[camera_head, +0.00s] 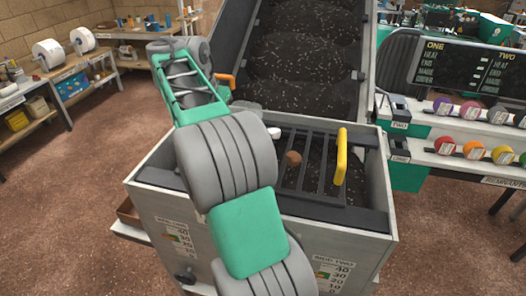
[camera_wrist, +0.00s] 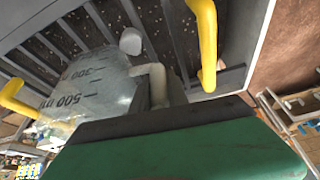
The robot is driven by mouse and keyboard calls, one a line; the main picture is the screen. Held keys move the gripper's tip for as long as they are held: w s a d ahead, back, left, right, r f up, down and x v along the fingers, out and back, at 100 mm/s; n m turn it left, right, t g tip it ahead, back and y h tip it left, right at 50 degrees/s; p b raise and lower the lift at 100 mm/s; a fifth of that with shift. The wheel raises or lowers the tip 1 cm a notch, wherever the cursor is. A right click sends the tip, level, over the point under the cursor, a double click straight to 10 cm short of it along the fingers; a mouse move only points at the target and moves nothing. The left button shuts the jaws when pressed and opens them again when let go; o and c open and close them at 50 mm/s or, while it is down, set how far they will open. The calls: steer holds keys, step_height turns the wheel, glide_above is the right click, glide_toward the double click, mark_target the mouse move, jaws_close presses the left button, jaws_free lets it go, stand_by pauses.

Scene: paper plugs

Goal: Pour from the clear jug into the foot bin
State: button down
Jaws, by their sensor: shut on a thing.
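The clear jug (camera_wrist: 85,88), marked 300 and 500 ml, shows in the wrist view. My gripper (camera_wrist: 158,90) is shut on its pale handle (camera_wrist: 157,75). Behind the jug are the dark bars and yellow handles of the foot bin's grate. In the head view the foot bin (camera_head: 378,180) is a grey metal box with dark, speckled material under a barred grate (camera_head: 320,170).
A wide chute (camera_head: 305,50) of dark material rises behind the bin. A shelf with coloured rolls (camera_head: 472,150) stands at right. Workbenches line the left, with open floor (camera_head: 85,200) between.

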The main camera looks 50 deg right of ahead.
steer(key=shift+s+r, duration=0.15)
step_height(320, 180, up, 4)
steer(key=p, duration=0.4)
